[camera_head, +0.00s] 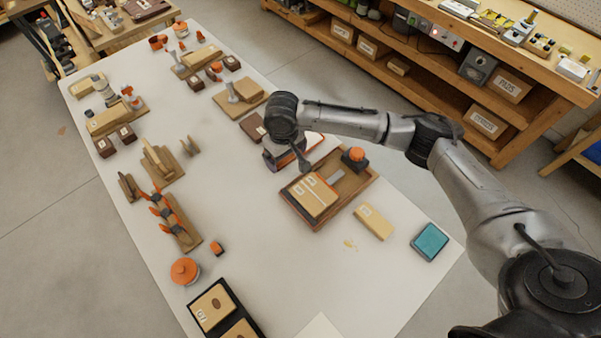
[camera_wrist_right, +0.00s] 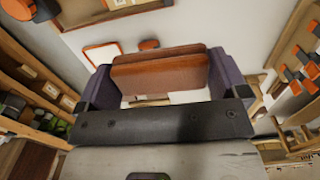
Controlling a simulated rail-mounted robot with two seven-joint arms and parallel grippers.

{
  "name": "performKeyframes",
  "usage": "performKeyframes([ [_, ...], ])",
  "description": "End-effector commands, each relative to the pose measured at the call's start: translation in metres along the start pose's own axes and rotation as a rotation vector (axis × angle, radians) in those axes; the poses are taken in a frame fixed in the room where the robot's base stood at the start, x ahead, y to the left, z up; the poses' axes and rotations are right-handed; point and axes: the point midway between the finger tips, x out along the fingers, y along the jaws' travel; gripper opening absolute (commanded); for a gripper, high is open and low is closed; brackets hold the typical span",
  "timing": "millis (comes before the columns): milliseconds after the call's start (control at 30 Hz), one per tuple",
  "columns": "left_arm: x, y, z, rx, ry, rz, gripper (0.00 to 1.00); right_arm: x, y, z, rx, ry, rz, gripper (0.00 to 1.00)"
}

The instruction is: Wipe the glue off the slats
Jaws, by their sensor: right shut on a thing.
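My right gripper (camera_head: 287,160) hangs over the white table, just behind the wooden tray (camera_head: 345,204). In the right wrist view its purple-grey fingers (camera_wrist_right: 160,85) are shut on a reddish-brown block (camera_wrist_right: 160,73). The head view hides most of the block behind the gripper. Two pale slats (camera_head: 313,196) with white labels lie side by side in the tray. Another pale labelled piece (camera_head: 373,222) lies on the table to the right of the tray. A small yellowish smear (camera_head: 350,244) is on the table in front of it. I cannot make out glue on the slats. My left gripper is not in view.
A teal pad (camera_head: 430,241) lies near the right table edge. Clamps (camera_head: 172,220) line the left.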

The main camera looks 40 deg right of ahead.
Motion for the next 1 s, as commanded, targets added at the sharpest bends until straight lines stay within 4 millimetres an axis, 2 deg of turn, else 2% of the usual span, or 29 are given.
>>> performKeyframes([
  [33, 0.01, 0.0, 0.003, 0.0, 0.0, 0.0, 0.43, 0.028, 0.009, 0.002, 0.003, -0.006, 0.0, 0.74],
  [100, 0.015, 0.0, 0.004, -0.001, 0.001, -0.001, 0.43, 0.051, 0.02, 0.003, 0.0, -0.005, 0.0, 0.74],
  [200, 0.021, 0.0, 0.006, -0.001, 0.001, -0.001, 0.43, 0.078, 0.032, 0.005, -0.007, -0.003, 0.0, 0.74],
  [300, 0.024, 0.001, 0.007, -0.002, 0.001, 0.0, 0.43, 0.096, 0.042, 0.008, -0.013, -0.002, 0.0, 0.74],
  [433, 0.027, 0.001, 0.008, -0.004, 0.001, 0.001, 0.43, 0.109, 0.049, 0.01, -0.018, 0.0, 0.0, 0.74],
  [667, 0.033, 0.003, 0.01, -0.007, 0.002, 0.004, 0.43, 0.118, 0.051, 0.01, -0.02, 0.002, 0.0, 0.74],
  [1000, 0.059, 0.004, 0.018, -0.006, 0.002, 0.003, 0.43, 0.14, 0.051, 0.01, -0.02, 0.001, 0.001, 0.74],
])
